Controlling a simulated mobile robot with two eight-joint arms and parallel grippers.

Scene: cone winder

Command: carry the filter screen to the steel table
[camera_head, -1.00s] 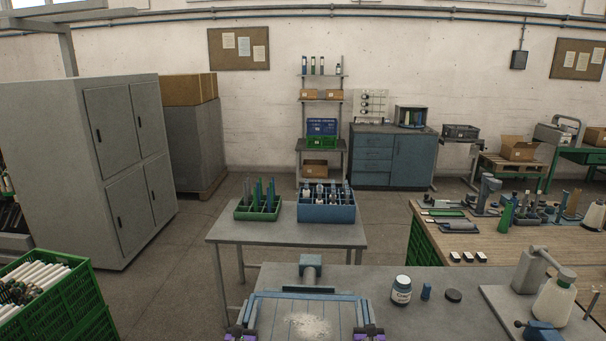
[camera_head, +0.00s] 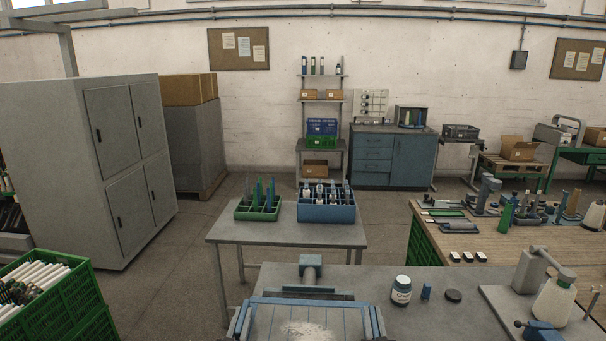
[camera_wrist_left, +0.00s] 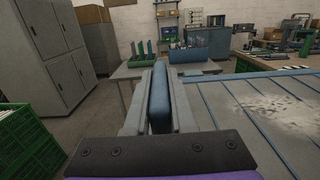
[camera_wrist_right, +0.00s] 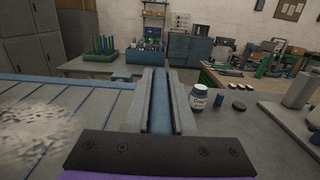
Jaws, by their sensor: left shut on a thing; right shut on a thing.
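The filter screen (camera_head: 272,320) is a flat grey panel in a blue frame, with a whitish patch of lint on it. It is at the bottom of the head view, its near part cut off. My left gripper (camera_wrist_left: 160,75) is shut on the blue side bar of its frame. My right gripper (camera_wrist_right: 161,80) is shut on the opposite side bar. Neither gripper shows clearly in the head view. A grey-topped table (camera_head: 225,232) stands in front, and a nearer grey top (camera_head: 430,318) lies around the screen's far edge and right side. I cannot tell which is the steel table.
A green crate (camera_head: 243,215) and a blue crate (camera_head: 325,213) of upright parts stand on the farther table. A jar (camera_head: 401,290), a small blue block and a dark disc stand right of the screen. A green crate of white tubes (camera_head: 75,285) is at left.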

